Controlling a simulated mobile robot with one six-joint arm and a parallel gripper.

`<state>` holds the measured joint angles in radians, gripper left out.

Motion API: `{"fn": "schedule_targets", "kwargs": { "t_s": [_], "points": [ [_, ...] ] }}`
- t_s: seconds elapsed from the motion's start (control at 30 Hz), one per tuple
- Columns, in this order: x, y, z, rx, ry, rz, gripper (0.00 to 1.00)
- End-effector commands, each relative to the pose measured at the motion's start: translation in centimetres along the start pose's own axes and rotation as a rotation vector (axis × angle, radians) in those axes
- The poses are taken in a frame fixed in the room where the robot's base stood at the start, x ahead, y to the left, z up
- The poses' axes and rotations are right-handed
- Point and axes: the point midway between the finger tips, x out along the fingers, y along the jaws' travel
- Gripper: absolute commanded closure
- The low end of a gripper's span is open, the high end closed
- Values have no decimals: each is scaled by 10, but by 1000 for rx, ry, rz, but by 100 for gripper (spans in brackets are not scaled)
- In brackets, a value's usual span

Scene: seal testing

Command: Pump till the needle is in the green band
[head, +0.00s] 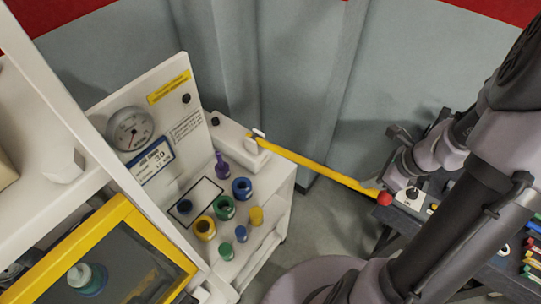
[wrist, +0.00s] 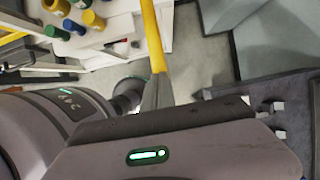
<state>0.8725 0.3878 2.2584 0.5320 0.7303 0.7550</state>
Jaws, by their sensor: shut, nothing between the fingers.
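The pressure gauge (head: 130,130) is a round dial on the white upright panel at the left; its needle and green band are too small to read. The yellow pump lever (head: 318,170) runs from a white pump box (head: 238,138) down to the right, ending near a red ball knob (head: 384,198). My gripper (head: 373,184) is shut and empty, its fingertips at the lever's outer end beside the knob. In the wrist view, the lever (wrist: 152,38) meets my gripper's fingers (wrist: 157,92); whether they touch is unclear.
A blue-edged label (head: 151,160) reading 30 sits below the gauge. Several coloured fittings (head: 224,208) stand on the white bench. A yellow-framed case (head: 125,255) is at lower left. A dark table (head: 462,225) with small coloured parts is at right.

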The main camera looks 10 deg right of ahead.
Motion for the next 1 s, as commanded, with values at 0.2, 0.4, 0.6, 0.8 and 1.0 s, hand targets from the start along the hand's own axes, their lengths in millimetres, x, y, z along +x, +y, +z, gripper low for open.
{"fn": "schedule_targets", "kwargs": {
  "t_s": [0.2,0.4,0.6,0.8,1.0],
  "points": [
    [32,0,-15,0,0,0,100],
    [70,0,-33,1,0,0,100],
    [106,0,-50,1,0,0,100],
    [122,-1,-58,-1,0,0,100],
    [80,-1,-39,0,0,-1,100]
  ]
}}
